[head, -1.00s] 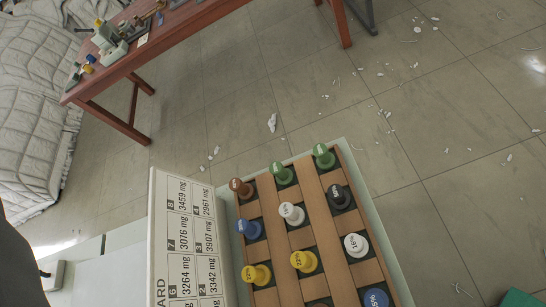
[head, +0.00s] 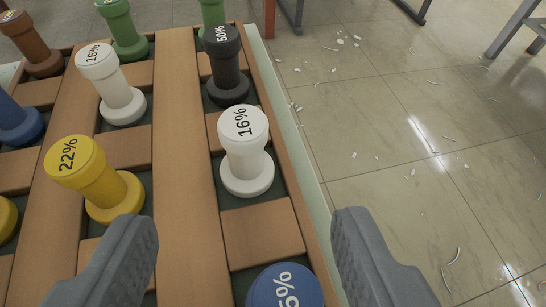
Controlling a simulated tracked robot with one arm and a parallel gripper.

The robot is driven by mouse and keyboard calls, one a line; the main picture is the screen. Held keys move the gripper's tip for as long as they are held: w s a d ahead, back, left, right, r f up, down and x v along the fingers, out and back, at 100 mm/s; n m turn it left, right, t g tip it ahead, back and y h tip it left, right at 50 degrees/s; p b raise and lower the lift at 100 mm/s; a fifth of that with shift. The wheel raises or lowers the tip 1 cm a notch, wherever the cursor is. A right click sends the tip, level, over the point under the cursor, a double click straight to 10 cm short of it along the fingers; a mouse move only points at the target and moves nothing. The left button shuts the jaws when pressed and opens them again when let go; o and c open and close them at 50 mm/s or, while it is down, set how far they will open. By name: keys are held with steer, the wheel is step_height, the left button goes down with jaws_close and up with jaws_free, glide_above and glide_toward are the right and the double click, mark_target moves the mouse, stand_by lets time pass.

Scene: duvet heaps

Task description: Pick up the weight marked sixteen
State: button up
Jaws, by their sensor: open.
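Two white weights read 16%. The nearer white weight (head: 246,155) stands upright on the right side of the wooden rack (head: 187,200), between and beyond my fingertips. The other white weight (head: 115,90) stands further back and left, across a wooden strip. My gripper (head: 245,222) is open and empty, its grey fingers at the lower left and lower right, apart from the nearer white weight. A blue weight (head: 285,287) with a partly cut label ending in 5% stands nearer me, between the fingers at the bottom edge.
A yellow weight (head: 98,180) marked 22% stands left. A black weight (head: 225,65), green weights (head: 123,30), a brown weight (head: 32,45) and another blue weight (head: 18,120) stand around. The tiled floor (head: 440,140) with white scraps lies right.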

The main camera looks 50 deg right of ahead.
mark_target(244, 134)
steer(key=b+x, duration=0.2)
steer(key=x, duration=1)
steer(key=shift+w, duration=0.15)
steer(key=c, duration=1.1)
